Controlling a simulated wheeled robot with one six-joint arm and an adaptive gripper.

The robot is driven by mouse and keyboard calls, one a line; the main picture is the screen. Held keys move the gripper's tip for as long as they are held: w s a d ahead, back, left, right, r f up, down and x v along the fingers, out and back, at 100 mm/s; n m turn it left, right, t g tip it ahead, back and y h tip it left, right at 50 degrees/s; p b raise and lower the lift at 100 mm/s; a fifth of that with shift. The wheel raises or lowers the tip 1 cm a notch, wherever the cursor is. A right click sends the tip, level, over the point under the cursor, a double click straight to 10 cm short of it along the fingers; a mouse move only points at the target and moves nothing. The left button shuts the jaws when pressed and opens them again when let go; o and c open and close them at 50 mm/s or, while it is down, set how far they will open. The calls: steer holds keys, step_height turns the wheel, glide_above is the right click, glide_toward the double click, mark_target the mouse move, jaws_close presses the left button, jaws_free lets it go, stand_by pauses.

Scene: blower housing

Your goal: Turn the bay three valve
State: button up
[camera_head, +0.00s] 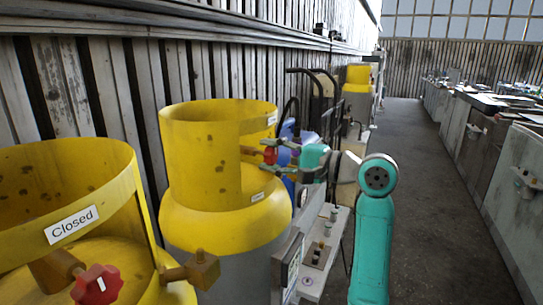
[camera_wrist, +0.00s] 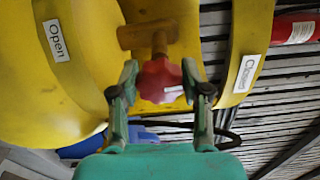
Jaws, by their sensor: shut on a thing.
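A red valve knob (camera_wrist: 160,80) sits on a brass valve stem (camera_wrist: 148,35) at the top of a yellow gas cylinder (camera_wrist: 50,70). My gripper (camera_wrist: 160,88) is shut on this knob, with one green finger on each side of it. The wrist view shows an "Open" label (camera_wrist: 57,40) on the left and a "Closed" label (camera_wrist: 247,73) on the right of the collar. In the head view my gripper (camera_head: 272,158) reaches left to the red knob (camera_head: 269,154) beside the middle cylinder's collar (camera_head: 205,150). The bay number cannot be read.
A nearer yellow cylinder (camera_head: 60,190) with a "Closed" label (camera_head: 72,225) and its own red knob (camera_head: 97,286) stands at the lower left. A grey panel with fittings (camera_head: 318,245) stands below my arm. The aisle floor (camera_head: 425,200) is clear, with workbenches (camera_head: 490,130) on the right.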

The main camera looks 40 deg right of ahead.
steer(key=shift+m, duration=0.6)
steer(key=o, duration=1.2)
steer(key=shift+c, duration=0.2)
steer(key=shift+d, duration=0.1)
steer(key=v, duration=1.2)
